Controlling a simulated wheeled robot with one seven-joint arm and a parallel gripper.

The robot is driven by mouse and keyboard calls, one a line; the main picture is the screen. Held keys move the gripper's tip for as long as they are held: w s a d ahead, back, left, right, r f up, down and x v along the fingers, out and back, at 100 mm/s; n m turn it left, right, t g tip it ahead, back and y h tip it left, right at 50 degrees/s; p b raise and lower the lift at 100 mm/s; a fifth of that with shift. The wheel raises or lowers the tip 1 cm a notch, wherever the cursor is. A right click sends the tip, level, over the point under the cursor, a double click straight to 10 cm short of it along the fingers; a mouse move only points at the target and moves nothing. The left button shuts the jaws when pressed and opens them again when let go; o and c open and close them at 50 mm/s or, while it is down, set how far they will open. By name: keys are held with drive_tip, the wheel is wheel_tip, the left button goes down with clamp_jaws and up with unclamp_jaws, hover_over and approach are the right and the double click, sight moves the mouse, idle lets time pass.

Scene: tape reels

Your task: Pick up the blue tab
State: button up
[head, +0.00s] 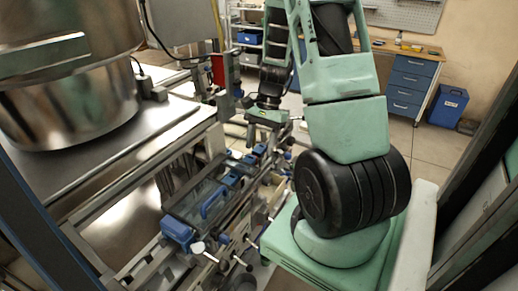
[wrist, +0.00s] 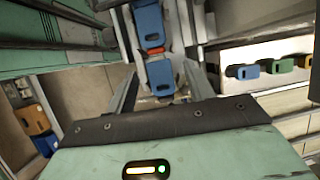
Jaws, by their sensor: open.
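In the wrist view, a blue tab (wrist: 161,78) with a small dark slot lies between the two fingers of my gripper (wrist: 162,72). The gripper is open, and I see no finger touching the tab. A second blue piece (wrist: 150,26) lies just beyond it, with a red-orange strip (wrist: 156,54) between them. In the head view, my green gripper body (head: 268,116) is beyond the rail assembly's near end; its fingers and the tab between them cannot be made out there.
A rail assembly with a blue handle (head: 213,203) and a blue end block (head: 178,233) runs alongside a metal bench (head: 150,128). A large steel vessel (head: 70,100) stands on the bench. In the wrist view, blue (wrist: 248,72), green (wrist: 283,65) and orange (wrist: 308,61) pieces sit at right.

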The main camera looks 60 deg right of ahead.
drive_tip(key=c, duration=1)
drive_tip(key=shift+c, duration=0.2)
drive_tip(key=shift+r, duration=0.1)
